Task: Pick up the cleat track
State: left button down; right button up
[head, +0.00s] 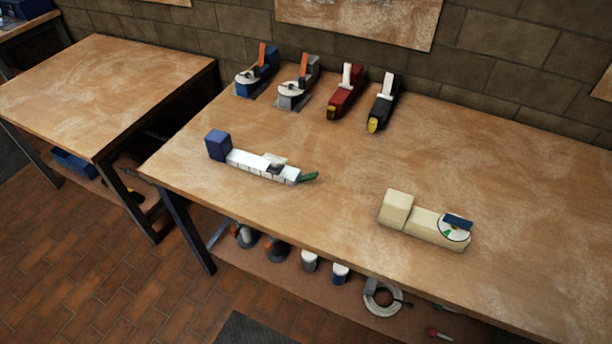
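A white segmented bar (262,165) lies on the workbench left of centre, with a blue block (218,145) at its left end and a green tip (309,177) at its right end. A small pale and dark piece sits on top of it. A cream bar (424,224) lies nearer the front right, with a raised cream block at its left end and a white disc with a blue piece at its right end. I cannot tell for sure which of these is the cleat track. Neither of my grippers is in view.
Blue (257,72), grey (297,83), red (345,93) and black (383,102) devices stand along the back of the workbench (330,240). Its middle is clear. A lower shelf holds several small items and a white coil (382,297). Another table (100,85) stands left, across a gap.

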aim_at(219, 144)
jog(key=j+z, duration=0.2)
jog(key=z, duration=0.15)
jog(key=j+z, duration=0.2)
jog(key=z, duration=0.2)
jog(key=j+z, duration=0.15)
jog(key=j, duration=0.35)
jog(key=k+j+z, duration=0.15)
jog(key=j, duration=0.3)
jog(key=j+z, duration=0.1)
jog(key=j, duration=0.35)
jog(key=k+j, duration=0.1)
jog(key=j, duration=0.65)
jog(key=k+j, duration=0.15)
jog(key=j, duration=0.2)
